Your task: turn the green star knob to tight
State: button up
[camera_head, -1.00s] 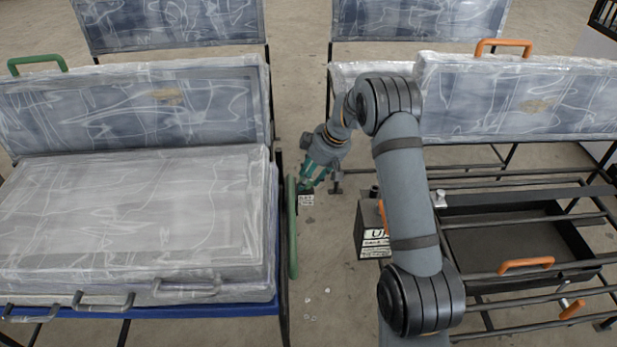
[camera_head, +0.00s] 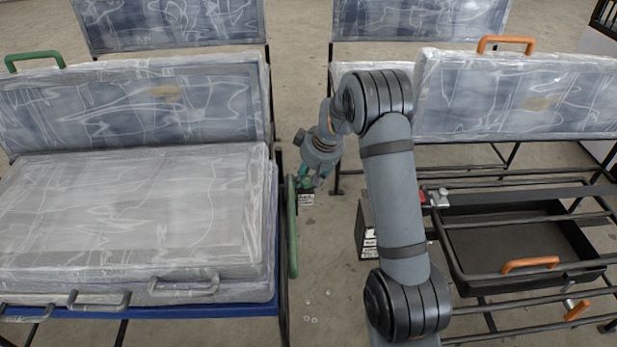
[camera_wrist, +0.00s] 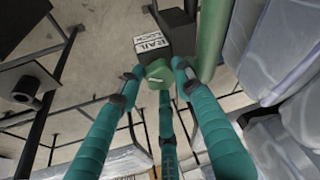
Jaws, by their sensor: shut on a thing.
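The green star knob (camera_wrist: 158,73) sits at the end of a black block (camera_wrist: 178,32) with a white "RAIL LOCK" label (camera_wrist: 152,40), in the upper middle of the wrist view. A pale mark shows on the knob's face. The teal fingers of my gripper (camera_wrist: 160,80) are closed around the knob. In the head view my gripper (camera_head: 308,182) is low in the aisle, just right of the left bench's green armrest (camera_head: 292,225). A white label (camera_head: 306,200) shows just below it. The knob cannot be made out there, behind the fingers and wrist.
The plastic-wrapped left bench (camera_head: 140,215) stands close beside my gripper. On the right are a bare seat frame with a dark tray (camera_head: 510,245), orange handles (camera_head: 530,264), and a dark box (camera_head: 367,240) partly behind my arm. The aisle floor (camera_head: 325,290) is mostly open, with small pale bits.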

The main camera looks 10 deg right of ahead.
jog(key=shift+a, duration=0.15)
jog(key=o, duration=1.1)
jog(key=shift+c, duration=0.2)
jog(key=shift+o, duration=0.5)
jog(key=v, duration=0.8)
